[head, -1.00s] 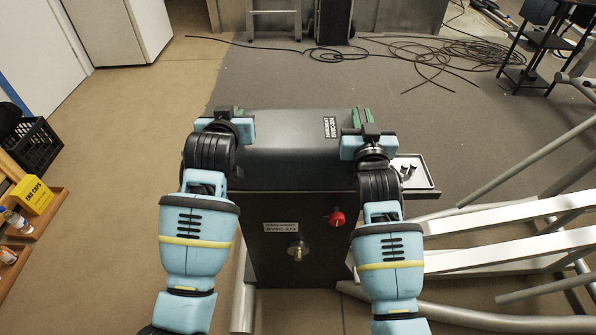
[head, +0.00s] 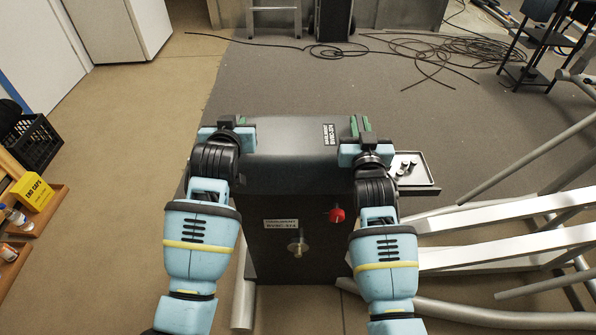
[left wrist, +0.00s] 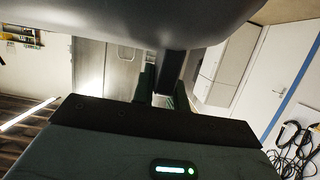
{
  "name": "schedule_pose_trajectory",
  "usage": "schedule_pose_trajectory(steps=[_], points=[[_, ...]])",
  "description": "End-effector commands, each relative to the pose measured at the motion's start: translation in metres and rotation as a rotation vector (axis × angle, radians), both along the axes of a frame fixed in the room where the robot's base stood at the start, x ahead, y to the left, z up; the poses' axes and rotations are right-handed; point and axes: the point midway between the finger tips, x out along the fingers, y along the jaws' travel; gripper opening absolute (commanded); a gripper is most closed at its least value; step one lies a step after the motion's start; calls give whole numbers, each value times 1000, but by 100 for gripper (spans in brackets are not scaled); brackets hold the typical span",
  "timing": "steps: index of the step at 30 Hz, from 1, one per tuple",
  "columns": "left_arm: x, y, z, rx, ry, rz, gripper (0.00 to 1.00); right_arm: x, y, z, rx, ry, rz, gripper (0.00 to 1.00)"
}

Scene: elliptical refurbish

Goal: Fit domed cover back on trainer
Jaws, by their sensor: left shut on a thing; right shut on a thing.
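The domed cover (head: 288,150) is a dark, rounded shell over the top of the trainer's dark upright housing (head: 290,250). A small label (head: 329,134) is on the cover's right part. My left gripper (head: 242,128) is shut on the cover's left side and my right gripper (head: 360,127) on its right side. In the left wrist view, the cover's grey curved underside or side (left wrist: 130,15) fills the top, and a dark lug sits between my left gripper's green fingers (left wrist: 163,95). I cannot tell whether the cover touches the housing all round.
A grey tray (head: 430,184) with small dark parts juts out right of the housing. White and grey frame bars (head: 510,225) spread to the right. A yellow box (head: 33,193) and a black crate (head: 30,145) stand at the left. Cables (head: 420,60) lie on the floor behind.

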Motion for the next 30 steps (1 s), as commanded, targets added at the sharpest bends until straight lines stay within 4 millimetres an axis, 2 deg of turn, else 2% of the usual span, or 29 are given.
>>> schedule_pose_trajectory(steps=[2,3,7,23,30], points=[[0,-2,-4,-2,0,-3,0,0,2,-2,1,-4,3,0],[0,-2,-4,-2,2,-3,20,0,2,-2,1,-2,3,20],[0,-1,-3,-1,1,-2,36,0,1,-2,1,-1,2,36],[-2,0,-3,0,0,0,36,0,0,-3,0,0,0,36],[-22,-1,4,-1,0,-1,36,0,0,-3,0,0,0,36]])
